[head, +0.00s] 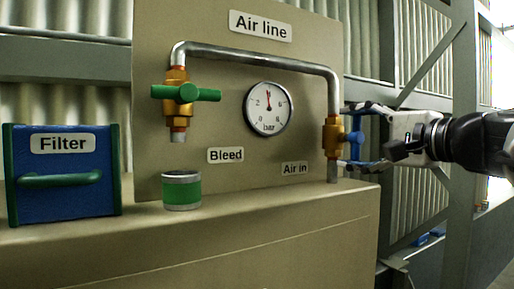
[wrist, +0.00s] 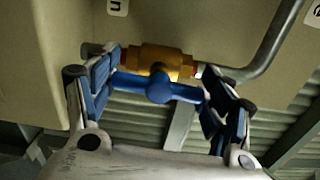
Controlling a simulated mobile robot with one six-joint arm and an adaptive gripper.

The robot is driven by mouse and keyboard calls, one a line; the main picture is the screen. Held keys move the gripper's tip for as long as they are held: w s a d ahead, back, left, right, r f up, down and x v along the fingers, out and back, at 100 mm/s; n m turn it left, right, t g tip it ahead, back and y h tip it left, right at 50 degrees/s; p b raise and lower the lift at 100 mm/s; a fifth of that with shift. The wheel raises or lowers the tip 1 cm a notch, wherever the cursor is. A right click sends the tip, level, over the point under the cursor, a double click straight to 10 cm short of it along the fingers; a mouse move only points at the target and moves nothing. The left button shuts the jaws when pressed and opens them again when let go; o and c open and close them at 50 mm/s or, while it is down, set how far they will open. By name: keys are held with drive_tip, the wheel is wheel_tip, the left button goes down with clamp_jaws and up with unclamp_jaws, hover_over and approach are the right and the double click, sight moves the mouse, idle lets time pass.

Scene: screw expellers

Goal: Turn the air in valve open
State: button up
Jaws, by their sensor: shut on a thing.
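The air in valve is a brass body (head: 331,137) on the vertical pipe above the "Air in" label (head: 294,168). Its blue handle (head: 355,138) faces right, toward my gripper (head: 350,136). In the wrist view the brass body (wrist: 163,61) lies behind the blue handle (wrist: 158,88), and the handle runs roughly along the pipe. My gripper (wrist: 160,92) is shut on the blue handle, with one finger at each end of it. The fingers partly hide the handle's ends.
A pressure gauge (head: 269,109) has its needle near the top. A green-handled bleed valve (head: 187,93) hangs above a green and grey cup (head: 182,190) on the ledge. A blue filter box (head: 63,194) stands at left. The curved pipe (wrist: 262,57) runs close to my right finger.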

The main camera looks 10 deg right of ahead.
drive_tip(key=shift+n, duration=0.4)
drive_tip(key=o, duration=1.1)
drive_tip(key=v, duration=1.2)
